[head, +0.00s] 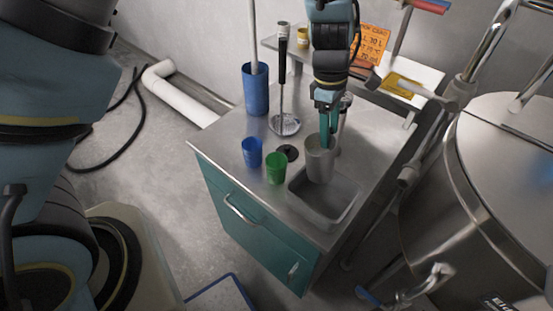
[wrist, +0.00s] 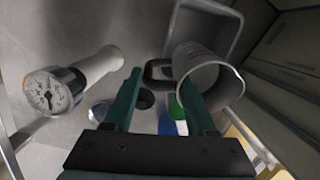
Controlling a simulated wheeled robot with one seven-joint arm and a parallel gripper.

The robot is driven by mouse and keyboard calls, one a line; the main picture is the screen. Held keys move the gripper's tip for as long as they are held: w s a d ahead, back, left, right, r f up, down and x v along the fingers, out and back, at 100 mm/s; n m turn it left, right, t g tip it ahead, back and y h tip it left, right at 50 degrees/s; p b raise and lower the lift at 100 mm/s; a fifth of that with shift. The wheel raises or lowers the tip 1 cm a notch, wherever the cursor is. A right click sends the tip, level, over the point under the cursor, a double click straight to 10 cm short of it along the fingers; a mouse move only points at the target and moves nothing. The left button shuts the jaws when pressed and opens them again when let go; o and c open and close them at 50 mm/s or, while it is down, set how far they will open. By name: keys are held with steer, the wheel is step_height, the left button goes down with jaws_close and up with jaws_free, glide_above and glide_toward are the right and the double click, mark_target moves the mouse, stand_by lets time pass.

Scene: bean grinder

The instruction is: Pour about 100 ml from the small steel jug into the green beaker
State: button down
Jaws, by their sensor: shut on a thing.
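The small steel jug (head: 320,163) hangs below my gripper (head: 327,112) in the head view, near the back-left corner of the steel tray. It looks about upright; whether its base is clear of the surface I cannot tell. In the wrist view the jug (wrist: 207,77) is at the right, its dark handle (wrist: 158,70) between the green fingertips (wrist: 160,78). My gripper is shut on it at the handle. The green beaker (head: 276,169) stands left of the jug, apart from it. It is partly hidden behind the right finger in the wrist view (wrist: 175,109).
A blue beaker (head: 251,153) and a black disc (head: 288,152) are close to the green beaker. The steel tray (head: 345,219) is to the right. A tall blue container (head: 255,92) and a black-handled tool (head: 283,65) stand behind. A gauge (wrist: 48,92) shows in the wrist view.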

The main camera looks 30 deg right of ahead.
steer(key=w+a+f+g+h+b, duration=0.2)
steer(key=w+a+g+h+b, duration=0.1)
steer(key=w+g, duration=0.2)
steer(key=shift+w+g+h, duration=0.3)
steer(key=shift+g, duration=0.6)
steer(key=shift+b, duration=0.3)
steer(key=shift+f+g+b, duration=0.25)
steer(key=shift+g+b, duration=0.05)
steer(key=shift+b, duration=0.25)
steer(key=shift+w+a+f+h+b, duration=0.1)
steer(key=shift+f+h+b, duration=0.05)
steer(key=shift+h+b, duration=0.2)
steer(key=shift+f+g+b, duration=0.2)
steer(key=shift+g+b, duration=0.4)
steer(key=shift+w+f+h+b, duration=0.1)
steer(key=shift+f+h+b, duration=0.15)
steer(key=shift+b, duration=0.2)
